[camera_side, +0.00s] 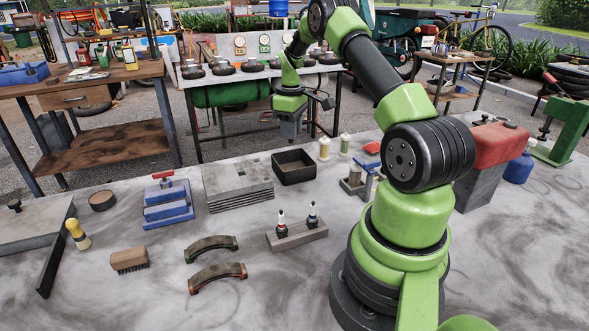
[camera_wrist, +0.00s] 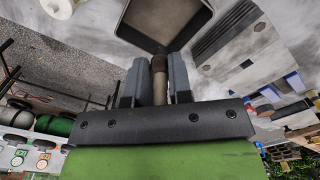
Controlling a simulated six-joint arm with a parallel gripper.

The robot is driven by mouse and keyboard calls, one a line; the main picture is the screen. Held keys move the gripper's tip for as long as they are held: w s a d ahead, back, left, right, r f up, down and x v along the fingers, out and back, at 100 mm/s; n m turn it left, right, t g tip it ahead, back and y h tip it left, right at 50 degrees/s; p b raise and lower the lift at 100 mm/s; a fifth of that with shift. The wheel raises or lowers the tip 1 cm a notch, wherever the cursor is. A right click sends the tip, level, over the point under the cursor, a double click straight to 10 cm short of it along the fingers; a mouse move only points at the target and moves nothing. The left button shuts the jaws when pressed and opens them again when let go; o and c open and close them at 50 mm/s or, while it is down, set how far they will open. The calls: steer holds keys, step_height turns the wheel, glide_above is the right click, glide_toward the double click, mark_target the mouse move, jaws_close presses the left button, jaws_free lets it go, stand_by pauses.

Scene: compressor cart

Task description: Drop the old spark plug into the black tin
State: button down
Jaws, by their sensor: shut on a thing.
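The black tin (camera_side: 298,174) is an open square box standing on the grey bench. My gripper (camera_side: 291,132) is above it, near its far side, pointing down. In the wrist view, my gripper (camera_wrist: 160,74) is shut on the old spark plug (camera_wrist: 159,88), a thin beige piece with a dark brown end, held between the two grey fingers. The tin (camera_wrist: 165,20) lies just past the fingertips in that view, and looks empty where visible. The plug cannot be made out in the side view. I cannot tell the exact height above the tin.
A block (camera_side: 297,236) with two upright spark plugs stands in front of the tin. A stack of grey plates (camera_side: 238,186) is left of it. Pale bottles (camera_side: 324,148) and a small metal vise-like piece (camera_side: 354,183) are to the right.

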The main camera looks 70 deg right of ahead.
steer(key=shift+s+d+f, duration=0.15)
steer(key=shift+d+f, duration=0.1)
steer(key=shift+f, duration=0.85)
steer(key=shift+s+d+f, duration=0.1)
steer(key=shift+d+f, duration=0.1)
steer(key=shift+f, duration=0.85)
steer(key=shift+s+d+f, duration=0.15)
steer(key=shift+d+f, duration=0.1)
steer(key=shift+f, duration=0.85)
steer(key=c, duration=1)
jaws_free()
steer(key=shift+o, duration=0.2)
steer(key=shift+d, duration=0.1)
step_height(320, 180, up, 10)
steer(key=shift+a, duration=0.2)
